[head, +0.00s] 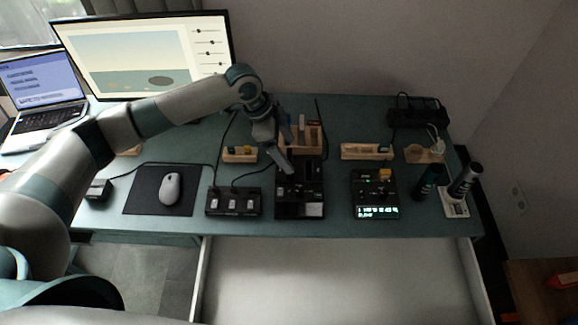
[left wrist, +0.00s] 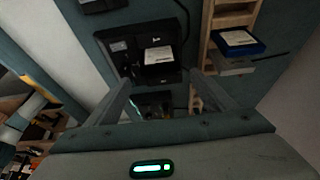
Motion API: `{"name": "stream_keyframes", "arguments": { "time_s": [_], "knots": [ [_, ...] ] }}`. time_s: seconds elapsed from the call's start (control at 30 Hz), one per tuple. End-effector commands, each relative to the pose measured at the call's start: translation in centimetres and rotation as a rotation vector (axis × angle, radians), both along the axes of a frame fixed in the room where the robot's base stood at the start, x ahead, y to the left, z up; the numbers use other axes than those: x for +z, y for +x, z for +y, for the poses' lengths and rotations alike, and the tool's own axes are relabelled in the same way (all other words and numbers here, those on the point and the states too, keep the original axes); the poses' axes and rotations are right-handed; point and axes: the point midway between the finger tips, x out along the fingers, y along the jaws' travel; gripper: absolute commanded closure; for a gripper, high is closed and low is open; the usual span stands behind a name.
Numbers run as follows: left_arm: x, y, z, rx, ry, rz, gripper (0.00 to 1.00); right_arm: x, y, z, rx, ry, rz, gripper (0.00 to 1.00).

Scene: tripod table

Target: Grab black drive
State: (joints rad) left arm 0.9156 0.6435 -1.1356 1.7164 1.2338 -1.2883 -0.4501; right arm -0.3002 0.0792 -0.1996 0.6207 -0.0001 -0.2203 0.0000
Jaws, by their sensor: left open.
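My left gripper (head: 283,152) is open and reaches down over the middle of the desk, above the back of a black dock (head: 300,190). In the left wrist view, the open fingers (left wrist: 162,88) show nothing between them in contact. Beyond the fingertips, the black dock (left wrist: 122,46) holds a dark piece with a white label (left wrist: 158,55). I cannot tell for certain which dark piece is the black drive. A wooden rack (head: 312,145) behind the gripper holds upright drives, partly hidden by the gripper. In the left wrist view, a blue drive (left wrist: 238,42) is in a rack.
A switch box (head: 233,202) and a mouse (head: 170,188) lie left of the dock. A device with a lit display (head: 375,195) and dark cylinders (head: 428,182) stand right. Small wooden holders (head: 366,151) sit behind. An open white drawer (head: 335,280) is below.

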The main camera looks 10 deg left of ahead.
Motion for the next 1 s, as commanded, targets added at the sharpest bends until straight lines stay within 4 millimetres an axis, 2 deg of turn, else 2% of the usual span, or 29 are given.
{"name": "stream_keyframes", "arguments": {
  "time_s": [0.23,0.43,0.63,1.0],
  "knots": [
    [-0.7,0.0,0.1,0.002,0.000,0.003,0.23,0.7,0.0,0.0,0.000,0.000,0.000,1.00],
    [-3.0,0.1,0.2,0.003,0.001,0.005,0.23,2.2,0.0,0.0,0.000,0.000,0.000,1.00],
    [-5.0,0.3,-0.5,0.001,0.001,0.002,0.23,2.7,0.0,0.0,0.001,0.000,0.000,1.00],
    [-5.3,0.3,-0.6,0.001,0.000,0.000,0.23,2.7,0.0,0.0,0.001,0.000,0.000,1.00]
  ]
}}
